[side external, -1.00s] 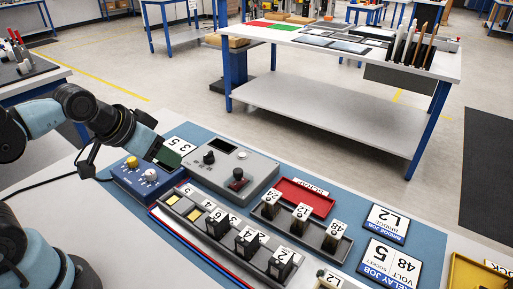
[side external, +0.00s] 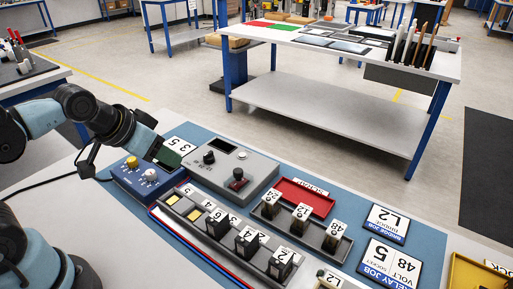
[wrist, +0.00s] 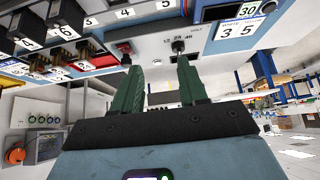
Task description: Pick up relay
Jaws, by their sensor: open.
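A dark tray holds three upright black relays with white labels: the 24 relay (side external: 271,205), the 12 relay (side external: 301,218) and the 48 relay (side external: 334,234). The relay job card (side external: 391,267) at the right reads 48 volt, socket 5. The socket rail (side external: 185,207) in front of the tray carries several black blocks, and some yellow socket places at its left end are bare. My gripper (wrist: 159,66) is open and empty, its green fingers apart in the wrist view.
A blue box with knobs (side external: 143,178) lies below my gripper. A red reject tray (side external: 303,197) lies behind the relays. A yellow bin (side external: 470,272) is at the right edge.

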